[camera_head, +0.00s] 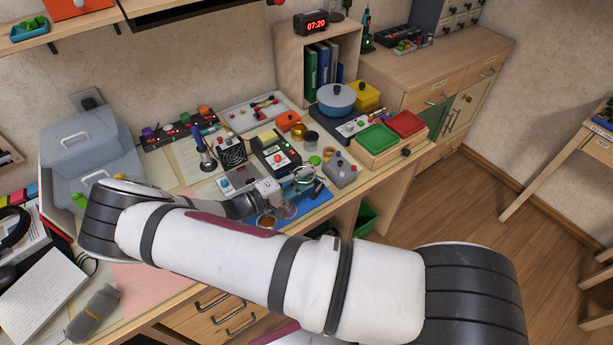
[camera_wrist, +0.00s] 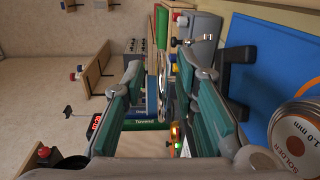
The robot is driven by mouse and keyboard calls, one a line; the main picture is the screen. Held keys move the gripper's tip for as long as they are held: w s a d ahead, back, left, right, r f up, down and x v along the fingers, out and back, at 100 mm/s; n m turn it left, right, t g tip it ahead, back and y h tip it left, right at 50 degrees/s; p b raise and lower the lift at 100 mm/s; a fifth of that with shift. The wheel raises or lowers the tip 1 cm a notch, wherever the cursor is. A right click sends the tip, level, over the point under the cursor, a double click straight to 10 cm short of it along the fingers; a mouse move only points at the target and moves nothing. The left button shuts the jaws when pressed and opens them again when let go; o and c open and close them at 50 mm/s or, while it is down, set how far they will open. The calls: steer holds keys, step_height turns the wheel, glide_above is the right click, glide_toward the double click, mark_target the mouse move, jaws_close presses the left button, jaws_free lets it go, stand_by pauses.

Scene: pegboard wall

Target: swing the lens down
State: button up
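The lens (camera_head: 304,174) looks like a round clear glass in a ring, above the workbench by the blue mat (camera_head: 318,200) in the head view. My gripper (camera_wrist: 160,65) is open, with teal pads on both fingers and a wide gap between them in the wrist view. A thin, silvery edge shows in that gap; I cannot tell whether it is the lens seen edge-on. In the head view my arm reaches in from the right and its wrist hides part of the bench. The gripper end is just left of the lens. The lens's hinge is not clear.
A solder spool (camera_wrist: 300,138) stands on the blue mat close to my gripper. A grey box (camera_head: 342,172) stands right of the lens. A black meter (camera_head: 275,155) is behind it. Green and red bins (camera_head: 378,138) stand farther right. The bench is crowded.

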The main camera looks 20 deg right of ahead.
steer(key=f+v, duration=0.1)
steer(key=v, duration=0.9)
steer(key=shift+a+r, duration=0.2)
steer(key=shift+r, duration=0.25)
steer(key=s+d+r+m+g+y, duration=0.15)
steer(key=r+y, duration=0.25)
steer(key=r, duration=0.5)
steer(key=s+d+r+m+g+y, duration=0.1)
steer(key=s+r+g+y, duration=0.2)
steer(key=r, duration=0.5)
steer(key=s+d+r+m+g+y, duration=0.1)
steer(key=s+d+r+y, duration=0.1)
steer(key=r+y, duration=0.5)
steer(key=s+d+r+t+y, duration=0.2)
steer(key=s+r+t, duration=0.5)
steer(key=s+r, duration=0.8)
steer(key=shift+s+d+r+n+y, duration=0.2)
steer(key=shift+s+r+n+y, duration=0.15)
steer(key=shift+r, duration=0.35)
